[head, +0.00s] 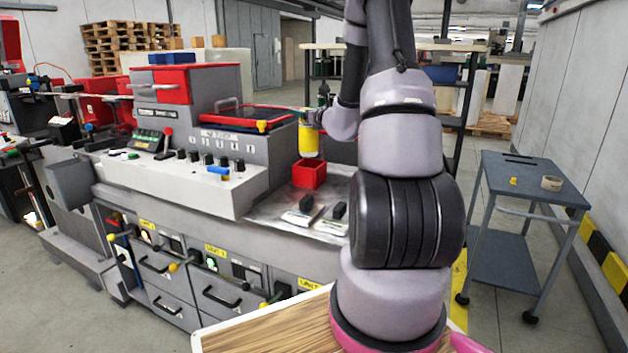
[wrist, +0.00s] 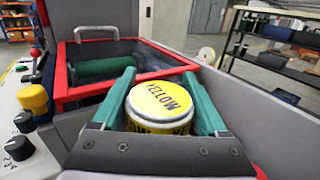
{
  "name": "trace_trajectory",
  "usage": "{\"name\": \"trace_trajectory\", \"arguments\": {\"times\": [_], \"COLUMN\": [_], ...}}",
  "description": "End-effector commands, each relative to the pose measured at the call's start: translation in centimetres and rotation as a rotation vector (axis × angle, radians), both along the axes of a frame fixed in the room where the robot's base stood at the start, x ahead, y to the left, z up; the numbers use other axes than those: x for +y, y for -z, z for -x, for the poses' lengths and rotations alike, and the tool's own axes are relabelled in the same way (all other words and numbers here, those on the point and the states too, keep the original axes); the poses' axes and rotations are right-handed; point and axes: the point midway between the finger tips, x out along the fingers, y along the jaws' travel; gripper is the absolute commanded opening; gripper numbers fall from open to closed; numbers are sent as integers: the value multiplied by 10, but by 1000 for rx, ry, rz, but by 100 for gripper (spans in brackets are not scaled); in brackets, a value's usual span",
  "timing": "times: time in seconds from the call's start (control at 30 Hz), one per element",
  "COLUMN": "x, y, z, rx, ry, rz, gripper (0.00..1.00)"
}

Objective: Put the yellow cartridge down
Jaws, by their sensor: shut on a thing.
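The yellow cartridge (head: 308,141) is a yellow cylinder with a pale lower end. In the head view it hangs upright in the air at the right end of the machine, above and behind a small red open box (head: 309,174). In the wrist view the cartridge (wrist: 160,106) shows its round top marked YELLOW. My gripper (wrist: 166,104) has its two green fingers closed on either side of it. In the head view my gripper (head: 308,117) is small and partly hidden by my own arm. The cartridge's underside is hidden in the wrist view.
A red-framed lidded bay (wrist: 125,68) with a green roller lies beyond the cartridge. Black knobs and a yellow knob (wrist: 33,98) stand at the left. The grey ledge (head: 270,208) holds two pads with black handles. A grey cart (head: 530,178) stands at the right.

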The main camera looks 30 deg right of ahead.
Motion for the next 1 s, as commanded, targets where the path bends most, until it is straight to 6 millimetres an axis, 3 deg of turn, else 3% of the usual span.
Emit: {"name": "trace_trajectory", "arguments": {"times": [0.13, 0.33, 0.73, 1.0], "x": [0, 0, 0, 0], "y": [6, 42, 90, 99], "z": [0, 0, 0, 0], "rx": [0, 2, 1, -3], "ry": [0, 1, -1, 0], "rz": [-3, -4, -4, 0], "gripper": [0, 0, 0, 0]}}
